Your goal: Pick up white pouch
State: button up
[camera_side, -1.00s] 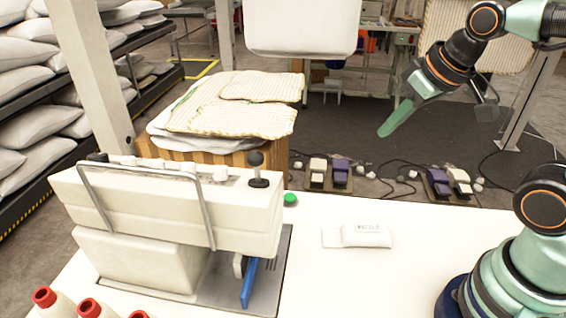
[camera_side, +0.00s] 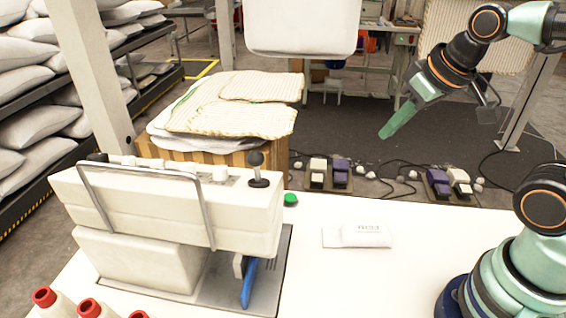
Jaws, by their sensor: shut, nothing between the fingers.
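The white pouch (camera_side: 362,236) lies flat on the white table, right of the sewing machine. The fingers point down and to the left.
A cream sewing machine (camera_side: 180,215) with a blue lever fills the table's left side. A green button (camera_side: 291,198) sits near the far edge. Red-capped spools (camera_side: 89,308) stand at the front left. The white table (camera_side: 350,290) is clear around the pouch.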

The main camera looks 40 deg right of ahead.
jog(key=o, duration=1.4)
jog(key=shift+f, duration=0.1)
jog(key=n+g, duration=0.5)
jog(key=n, duration=0.4)
send_over(375, 228)
notch_tip(375, 228, down, 12)
jog(key=shift+n+g, duration=0.3)
jog(key=shift+n, duration=0.3)
jog(key=f, duration=0.7)
jog(key=shift+s+d, duration=0.25)
jog(key=shift+w+a+f, duration=0.1)
jog(key=shift+w+f, duration=0.05)
jog(key=shift+f, duration=1.25)
jog(key=shift+w+a+f, duration=0.1)
jog(key=shift+f, duration=1.3)
